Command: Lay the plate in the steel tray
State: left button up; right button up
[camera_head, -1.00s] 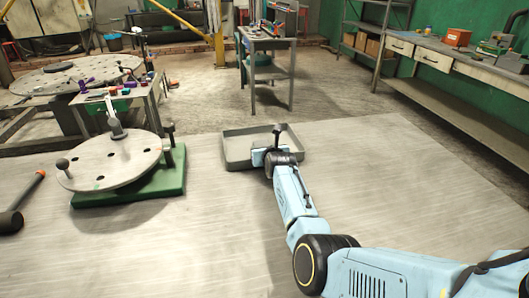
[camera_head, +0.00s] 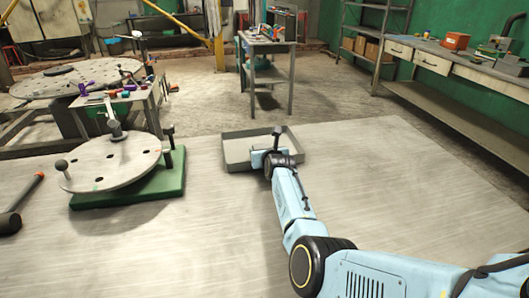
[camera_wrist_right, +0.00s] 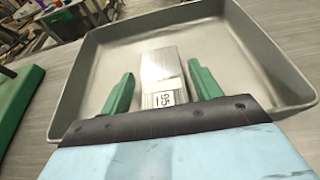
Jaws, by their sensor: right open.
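The steel tray (camera_head: 236,151) is a shallow grey square tray on the light bench top, near its far edge. It fills much of the right wrist view (camera_wrist_right: 80,84). The plate (camera_wrist_right: 163,64), a bright metal piece with a white label marked 95, shows inside the tray's outline, between my fingers. Whether it rests flat on the tray floor I cannot tell. My right gripper (camera_wrist_right: 160,70) is open, with a green finger on each side of the plate and a visible gap on the left. In the head view my wrist hides the plate.
A round disc with holes (camera_head: 112,162) stands on a green base (camera_head: 150,188) left of the tray. A dark tool with an orange-tipped handle (camera_head: 20,205) lies at the far left. The bench right of my arm is clear.

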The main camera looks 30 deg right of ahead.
jog(key=shift+s+a+f+p, duration=0.15)
jog(key=shift+s+f+p, duration=0.2)
jog(key=shift+f, duration=0.35)
jog(key=shift+s+a+r+g+p, duration=0.1)
jog(key=shift+r+g+p, duration=0.15)
jog(key=shift+g+p, duration=0.1)
jog(key=p+v, duration=0.3)
jog(key=v, duration=0.7)
jog(key=shift+s+r+p, duration=0.15)
jog(key=shift+r+p, duration=0.1)
jog(key=shift+p, duration=0.1)
jog(key=shift+s+r, duration=0.25)
jog(key=shift+s, duration=0.3)
pick_arm(q)
jog(key=d+r, duration=0.5)
jog(key=shift+h, duration=0.3)
jog(key=shift+a+r, duration=0.1)
jog(key=shift+a, duration=0.1)
